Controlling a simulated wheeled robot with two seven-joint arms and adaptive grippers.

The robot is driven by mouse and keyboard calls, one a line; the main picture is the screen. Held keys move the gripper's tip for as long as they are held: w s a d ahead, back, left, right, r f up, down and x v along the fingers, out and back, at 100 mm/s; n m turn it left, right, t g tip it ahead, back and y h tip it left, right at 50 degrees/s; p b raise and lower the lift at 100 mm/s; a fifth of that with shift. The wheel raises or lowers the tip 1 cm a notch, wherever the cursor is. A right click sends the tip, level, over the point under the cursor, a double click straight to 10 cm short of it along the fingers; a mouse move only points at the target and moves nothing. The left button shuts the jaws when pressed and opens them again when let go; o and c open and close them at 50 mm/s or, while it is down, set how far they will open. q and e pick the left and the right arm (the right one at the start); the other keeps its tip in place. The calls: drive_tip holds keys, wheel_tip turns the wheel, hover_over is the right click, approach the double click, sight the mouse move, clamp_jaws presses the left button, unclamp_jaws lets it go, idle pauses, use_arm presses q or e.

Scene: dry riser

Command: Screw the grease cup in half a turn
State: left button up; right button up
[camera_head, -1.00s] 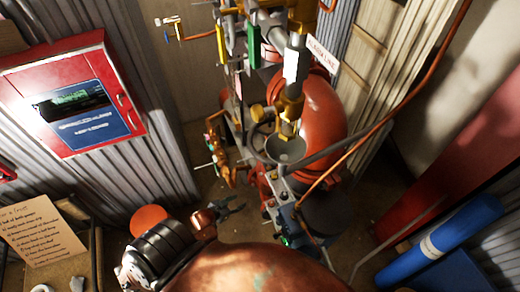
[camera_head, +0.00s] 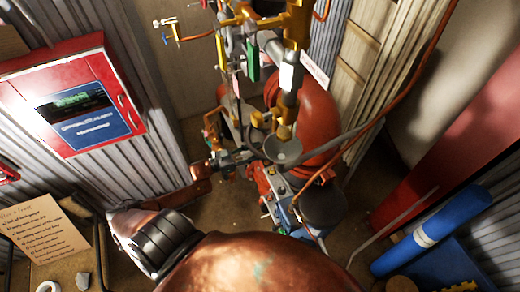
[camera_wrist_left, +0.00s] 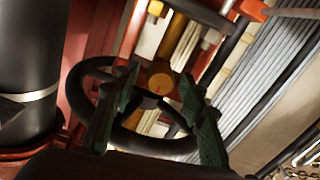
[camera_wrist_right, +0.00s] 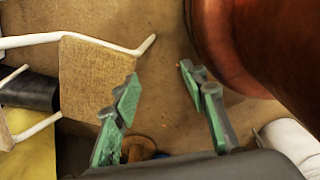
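My left gripper (camera_head: 240,157) reaches in from the left among the pipes, close to the grey funnel (camera_head: 285,150). In the left wrist view its two green-padded fingers (camera_wrist_left: 160,78) are open, with no object gripped between them. A round brass cap (camera_wrist_left: 160,84), possibly the grease cup, shows in the gap between the fingers. I cannot tell how far beyond the fingertips it is. A black handwheel (camera_wrist_left: 85,82) lies across the same area, partly hidden by the fingers. My right gripper (camera_wrist_right: 160,80) is open and empty in the right wrist view, out of the head view.
Brass pipework (camera_head: 290,25) rises above the funnel, with a red vessel (camera_head: 318,105) behind. A red cabinet (camera_head: 85,95) hangs on the left wall. A blue roll (camera_head: 430,235) is at lower right. A woven seat (camera_wrist_right: 90,75) with white tubing is near my right gripper.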

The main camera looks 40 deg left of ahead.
use_arm(q)
drive_tip(key=shift+x, duration=0.9)
drive_tip(key=shift+c, duration=0.3)
clamp_jaws()
